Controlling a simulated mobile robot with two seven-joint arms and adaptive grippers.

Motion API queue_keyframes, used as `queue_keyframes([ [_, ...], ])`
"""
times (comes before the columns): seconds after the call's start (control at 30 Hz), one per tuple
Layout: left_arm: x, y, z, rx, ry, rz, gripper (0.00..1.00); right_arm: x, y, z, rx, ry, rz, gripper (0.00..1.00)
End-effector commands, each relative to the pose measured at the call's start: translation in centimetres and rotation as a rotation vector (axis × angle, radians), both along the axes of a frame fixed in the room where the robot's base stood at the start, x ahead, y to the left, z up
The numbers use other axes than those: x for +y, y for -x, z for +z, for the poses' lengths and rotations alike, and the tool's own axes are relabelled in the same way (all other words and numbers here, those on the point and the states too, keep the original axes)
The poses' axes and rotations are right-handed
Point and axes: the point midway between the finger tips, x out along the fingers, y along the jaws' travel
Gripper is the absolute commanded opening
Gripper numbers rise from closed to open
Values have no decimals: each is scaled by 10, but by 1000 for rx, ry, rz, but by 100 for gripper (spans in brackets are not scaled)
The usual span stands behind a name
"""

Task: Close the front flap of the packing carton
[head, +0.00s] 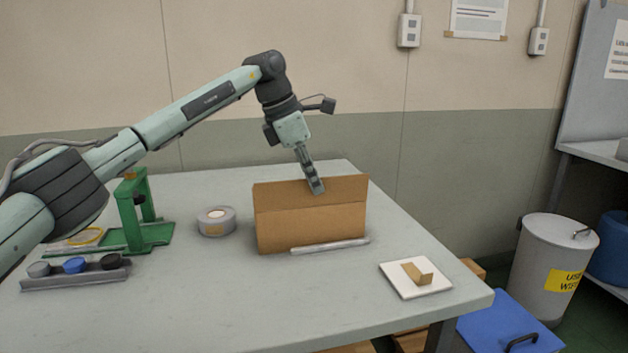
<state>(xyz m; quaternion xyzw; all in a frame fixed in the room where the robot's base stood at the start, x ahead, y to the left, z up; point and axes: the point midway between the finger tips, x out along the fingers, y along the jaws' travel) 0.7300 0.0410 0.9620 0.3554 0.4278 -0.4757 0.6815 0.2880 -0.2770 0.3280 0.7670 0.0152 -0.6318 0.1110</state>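The packing carton (310,229) is a brown cardboard box standing upright on the grey table, near its middle. A brown flap panel (345,188) rises along its top, above a crease over the front wall. I cannot tell for certain whether this panel is the front flap. My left gripper (316,187) points down from above, its fingers together and seen against this panel. The fingertips look close to it or touching it, and nothing shows between them. The carton's inside is hidden. My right gripper is out of view.
A grey tape roll (216,222) and a green stand (143,212) are left of the carton. A pale bar (330,246) lies at its front foot. A white tile (415,279) with a small brown piece is at right. The table (230,300) is clear in front.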

Motion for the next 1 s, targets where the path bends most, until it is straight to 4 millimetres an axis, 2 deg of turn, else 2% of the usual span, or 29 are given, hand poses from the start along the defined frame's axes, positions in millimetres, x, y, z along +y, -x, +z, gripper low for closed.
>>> queue_keyframes([
  [0.07,0,0,1,-1,1,0,0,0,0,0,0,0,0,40],
  [0.2,0,0,0,-1,1,0,18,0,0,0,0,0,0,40],
  [0.27,0,0,0,-1,0,0,23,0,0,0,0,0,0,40],
  [0.6,1,0,4,-2,0,1,23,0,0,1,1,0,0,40],
  [0.77,9,4,25,-4,0,1,23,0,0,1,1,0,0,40],
  [1.0,27,14,73,-4,2,1,23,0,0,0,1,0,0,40],
])
